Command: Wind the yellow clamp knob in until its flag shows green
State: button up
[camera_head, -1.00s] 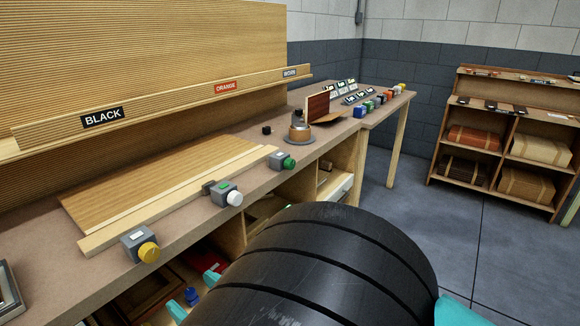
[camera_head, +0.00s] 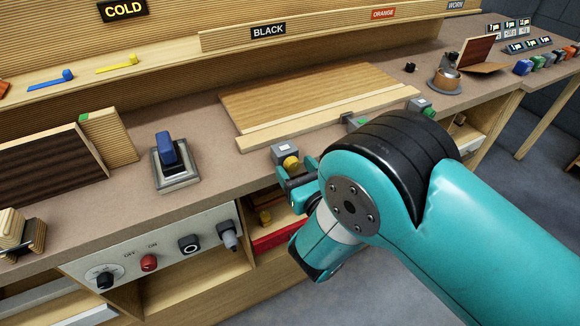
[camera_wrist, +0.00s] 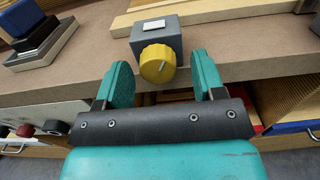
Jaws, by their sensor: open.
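The yellow clamp knob (camera_wrist: 158,64) faces me on the front of a grey clamp block (camera_wrist: 157,40) at the bench edge. The flag window (camera_wrist: 153,25) on top of the block looks white, with no green showing. In the head view the knob (camera_head: 291,162) is partly covered by my arm. My gripper (camera_wrist: 164,72) is open, one teal finger to the left of the knob and one to the right.
The clamp sits at the left end of a pale wooden bar (camera_head: 330,117) along a veneer panel (camera_head: 310,90). A blue-handled tool (camera_head: 167,150) stands left on the bench. Below is a control panel (camera_head: 165,250) with knobs. The green-knobbed clamp (camera_head: 421,106) is farther right.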

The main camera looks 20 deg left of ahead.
jog(key=c, duration=0.9)
